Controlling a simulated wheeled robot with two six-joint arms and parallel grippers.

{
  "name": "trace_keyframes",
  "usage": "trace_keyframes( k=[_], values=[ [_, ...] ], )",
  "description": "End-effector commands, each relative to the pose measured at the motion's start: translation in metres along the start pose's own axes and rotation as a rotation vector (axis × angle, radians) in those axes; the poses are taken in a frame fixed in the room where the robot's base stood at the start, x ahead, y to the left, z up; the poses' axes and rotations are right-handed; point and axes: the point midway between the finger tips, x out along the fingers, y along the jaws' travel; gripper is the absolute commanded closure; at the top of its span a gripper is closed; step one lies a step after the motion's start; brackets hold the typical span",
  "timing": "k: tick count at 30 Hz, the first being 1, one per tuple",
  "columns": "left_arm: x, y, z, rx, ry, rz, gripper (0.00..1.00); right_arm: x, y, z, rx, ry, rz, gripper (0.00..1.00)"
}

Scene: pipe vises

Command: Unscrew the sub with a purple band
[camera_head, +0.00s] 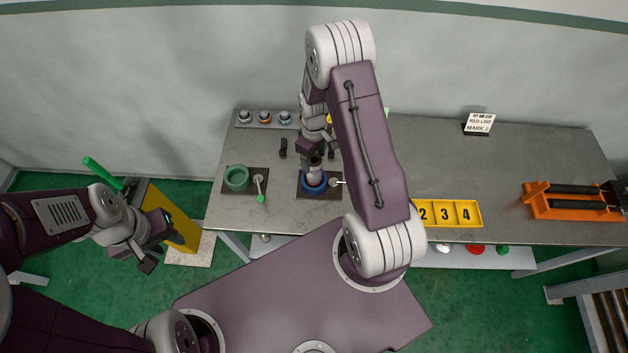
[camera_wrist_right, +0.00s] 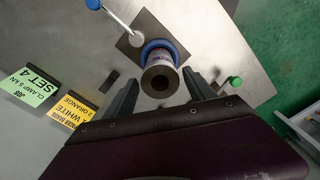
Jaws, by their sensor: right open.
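A grey sub (camera_head: 314,170) stands upright in the blue-ringed vise (camera_head: 316,187) near the table's front edge. In the right wrist view the sub (camera_wrist_right: 159,80) shows its dark bore end-on, with the blue vise ring (camera_wrist_right: 158,46) behind it. A bluish-purple tint shows on its side, but I cannot make out a clear band. My right gripper (camera_wrist_right: 161,95) is open, its two fingers apart on either side of the sub's near end; I cannot tell whether they touch it. My left gripper (camera_head: 157,245) is open and empty, left of the table.
A green-ringed vise (camera_head: 237,178) with a green-tipped handle stands left. Several small parts sit on a rack (camera_head: 265,118) behind. A yellow numbered tray (camera_head: 450,213), an orange stand (camera_head: 572,201) and a sign (camera_head: 480,122) are on the right. A yellow block (camera_head: 170,216) stands beside the table.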

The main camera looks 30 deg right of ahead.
Motion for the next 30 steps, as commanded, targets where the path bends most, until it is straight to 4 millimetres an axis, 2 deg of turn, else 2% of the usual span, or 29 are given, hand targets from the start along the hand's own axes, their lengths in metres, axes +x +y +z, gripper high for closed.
trace_keyframes(
  k=[5,7,11,12,14,16,27,30],
  values=[
    [-0.0010,0.0000,-0.0003,0.000,0.001,0.000,0.64,-0.0010,0.0001,-0.0001,0.000,0.000,0.000,0.36],
    [-0.0010,0.0000,-0.0003,0.000,0.000,0.000,0.64,-0.0011,0.0000,-0.0001,0.000,0.000,0.000,0.50],
    [-0.0010,0.0000,-0.0003,0.000,0.000,0.000,0.64,-0.0011,0.0000,0.0000,0.000,0.000,0.000,0.86],
    [-0.0012,0.0000,-0.0003,0.000,0.000,0.000,0.64,-0.0014,0.0002,-0.0002,0.000,0.000,0.000,0.92],
    [-0.0015,0.0000,-0.0003,0.000,0.000,0.000,0.64,-0.0016,0.0001,0.0000,-0.017,0.000,0.000,0.92],
    [-0.0027,0.0000,-0.0004,0.000,0.000,0.000,0.64,-0.0021,0.0000,0.0002,-0.113,0.000,0.000,0.92],
    [-0.0085,0.0002,-0.0010,0.000,0.000,0.000,0.64,-0.0028,-0.0004,0.0006,-0.968,0.000,0.000,0.92],
    [-0.0092,0.0002,-0.0011,0.000,0.000,0.000,0.64,-0.0025,-0.0005,0.0007,-1.150,-0.001,-0.001,0.92]
  ],
)
